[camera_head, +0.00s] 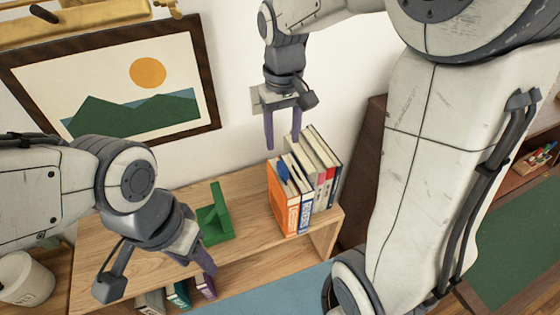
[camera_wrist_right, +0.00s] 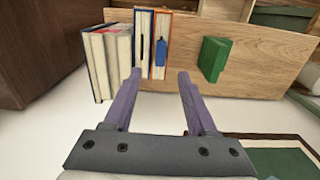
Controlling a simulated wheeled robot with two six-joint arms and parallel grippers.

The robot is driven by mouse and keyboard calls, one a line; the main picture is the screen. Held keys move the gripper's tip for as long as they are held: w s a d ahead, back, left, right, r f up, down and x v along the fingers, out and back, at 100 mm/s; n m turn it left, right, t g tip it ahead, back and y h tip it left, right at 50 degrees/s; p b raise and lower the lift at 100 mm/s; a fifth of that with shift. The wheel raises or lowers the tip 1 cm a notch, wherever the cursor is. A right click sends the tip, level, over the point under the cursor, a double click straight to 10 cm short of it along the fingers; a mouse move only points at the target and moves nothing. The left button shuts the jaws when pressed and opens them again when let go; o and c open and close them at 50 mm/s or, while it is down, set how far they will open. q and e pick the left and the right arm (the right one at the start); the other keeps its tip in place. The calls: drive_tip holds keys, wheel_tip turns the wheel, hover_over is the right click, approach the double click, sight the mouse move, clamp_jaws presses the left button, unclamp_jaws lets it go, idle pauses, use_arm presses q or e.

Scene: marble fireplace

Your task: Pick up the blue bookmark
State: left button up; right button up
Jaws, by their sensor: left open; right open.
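The blue bookmark (camera_head: 283,171) sticks up from the top of the orange-spined book (camera_head: 280,204) on the wooden shelf. In the right wrist view the bookmark (camera_wrist_right: 160,52) shows upright ahead, between the lines of the two fingers. My right gripper (camera_head: 283,138) is open and empty, just above and behind the books, apart from the bookmark; it also shows in the wrist view (camera_wrist_right: 160,74). My left gripper (camera_head: 204,262) is over the front left of the shelf, and its fingers are partly hidden by its wrist.
Several books (camera_head: 322,165) stand right of the orange one. A dark bookmark (camera_wrist_right: 142,50) shows beside the blue one in the wrist view. A green bookend (camera_head: 216,216) stands left of the books, with bare wood between. The wall and framed picture (camera_head: 125,80) are behind.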

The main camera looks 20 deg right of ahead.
sight(283, 166)
wheel_tip(283, 166, down, 3)
drive_tip(key=f+p, duration=0.2)
drive_tip(key=f, duration=0.2)
drive_tip(key=shift+s+f, duration=0.15)
drive_tip(key=shift+s, duration=0.05)
drive_tip(key=shift+f, duration=0.45)
clamp_jaws()
